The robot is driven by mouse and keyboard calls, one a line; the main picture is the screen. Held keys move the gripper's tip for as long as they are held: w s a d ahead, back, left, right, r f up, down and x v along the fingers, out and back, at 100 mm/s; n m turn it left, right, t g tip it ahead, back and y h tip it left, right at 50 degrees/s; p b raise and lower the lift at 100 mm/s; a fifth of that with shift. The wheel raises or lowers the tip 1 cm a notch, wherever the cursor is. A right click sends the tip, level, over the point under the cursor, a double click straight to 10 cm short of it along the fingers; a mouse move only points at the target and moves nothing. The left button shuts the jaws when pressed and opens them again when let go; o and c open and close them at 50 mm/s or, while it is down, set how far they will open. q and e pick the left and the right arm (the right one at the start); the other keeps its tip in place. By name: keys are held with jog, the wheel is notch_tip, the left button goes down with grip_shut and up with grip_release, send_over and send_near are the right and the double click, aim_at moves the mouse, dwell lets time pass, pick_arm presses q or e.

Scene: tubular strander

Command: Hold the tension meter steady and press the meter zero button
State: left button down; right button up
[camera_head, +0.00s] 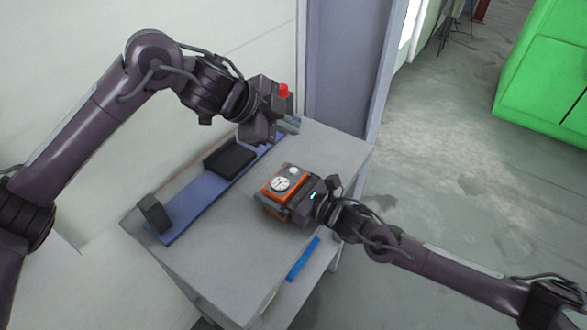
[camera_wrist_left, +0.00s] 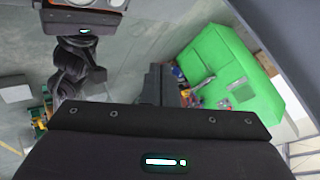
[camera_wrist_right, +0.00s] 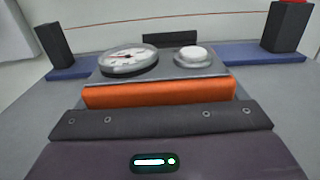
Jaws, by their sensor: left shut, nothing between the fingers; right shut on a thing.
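The tension meter (camera_head: 271,200) is an orange and grey box with a round white dial (camera_head: 281,184) and a round white button (camera_head: 294,171) on top. The dial (camera_wrist_right: 130,58) and button (camera_wrist_right: 192,54) show side by side in the right wrist view. My right gripper (camera_head: 305,205) is shut on the meter's near side and holds it over the grey table; I cannot tell whether it touches the table. My left gripper (camera_head: 290,126) is shut and empty, beyond the meter and apart from the button. The left wrist view shows part of the meter at its top edge.
A blue rail (camera_head: 190,204) with a black post (camera_head: 153,213) and a dark pad (camera_head: 230,158) lies along the table's (camera_head: 225,245) wall side. A red cap (camera_head: 284,90) shows by my left gripper. A blue strip (camera_head: 303,260) lies lower. Green equipment (camera_head: 545,75) stands far right.

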pick_arm(q)
send_over(289, 174)
jog(key=shift+f, duration=4.4)
jog(key=shift+f, duration=0.15)
jog(key=shift+f, duration=0.3)
jog(key=shift+f, duration=0.4)
jog(key=shift+r, duration=0.85)
jog(key=shift+r, duration=0.1)
